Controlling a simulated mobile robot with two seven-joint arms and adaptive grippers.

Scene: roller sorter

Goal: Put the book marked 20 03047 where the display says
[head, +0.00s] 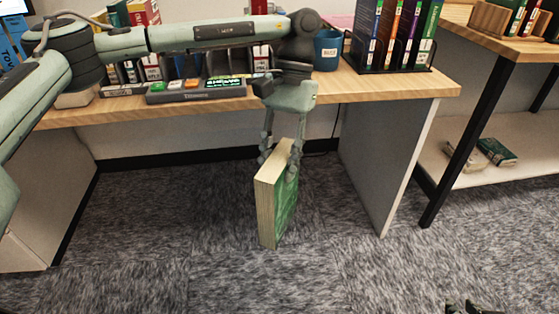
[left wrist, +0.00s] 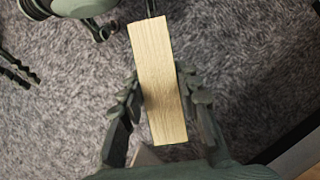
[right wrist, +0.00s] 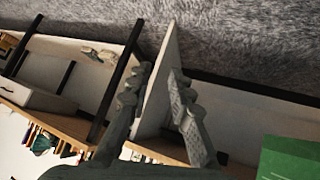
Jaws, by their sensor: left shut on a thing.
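My left gripper (head: 281,160) is shut on a thick green book (head: 286,205), which hangs upright in front of the desk with its cream page edge facing left. In the left wrist view, the page block (left wrist: 160,80) lies between the fingers. No number can be read on the book. The book's green cover also shows at the lower right of the right wrist view (right wrist: 290,158).
The wooden desk (head: 385,87) carries a row of books behind the device, a blue cup (head: 327,50) and a black rack (head: 392,68) of upright books. A shelf unit (head: 490,45) at the right has books on top and loose books (head: 495,152) below. The carpet is clear.

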